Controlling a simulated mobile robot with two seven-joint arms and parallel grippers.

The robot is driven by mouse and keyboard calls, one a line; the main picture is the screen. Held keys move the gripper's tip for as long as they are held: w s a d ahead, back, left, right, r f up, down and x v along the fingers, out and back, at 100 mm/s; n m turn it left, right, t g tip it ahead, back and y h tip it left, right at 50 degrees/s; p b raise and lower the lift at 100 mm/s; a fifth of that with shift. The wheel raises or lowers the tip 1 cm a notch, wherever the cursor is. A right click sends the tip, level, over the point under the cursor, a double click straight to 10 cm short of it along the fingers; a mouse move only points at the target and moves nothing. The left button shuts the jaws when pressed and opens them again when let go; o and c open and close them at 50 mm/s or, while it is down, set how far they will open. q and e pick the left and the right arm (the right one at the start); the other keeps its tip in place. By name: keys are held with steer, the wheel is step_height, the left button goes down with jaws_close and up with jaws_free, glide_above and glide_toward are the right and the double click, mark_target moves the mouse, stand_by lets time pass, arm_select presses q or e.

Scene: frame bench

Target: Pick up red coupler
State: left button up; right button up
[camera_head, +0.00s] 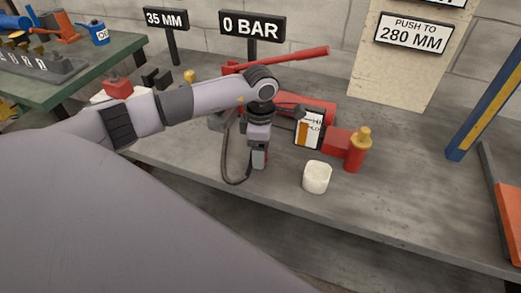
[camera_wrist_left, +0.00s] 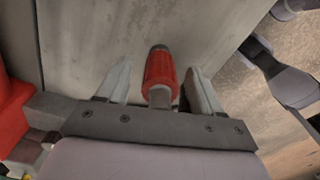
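The red coupler (camera_wrist_left: 160,70) shows in the left wrist view, a red sleeve with a dark end and a grey stem. It lies between the two fingers of my left gripper (camera_wrist_left: 160,80), with a gap on each side. The gripper is open. In the head view my left gripper (camera_head: 259,157) points down over the bench, beside a dark hose (camera_head: 225,160). The coupler is hidden or too small to make out there. My right gripper is in neither view.
On the grey bench (camera_head: 400,215), a red pump body with a brass-topped red cylinder (camera_head: 355,152), a gauge card (camera_head: 309,130) and a white cup (camera_head: 317,177) stand right of the gripper. A red lever (camera_head: 290,60) runs behind my arm. The bench's front right is clear.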

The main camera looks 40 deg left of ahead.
arm_select(q)
steer(key=c, duration=1)
jaws_close()
steer(key=shift+r, duration=0.15)
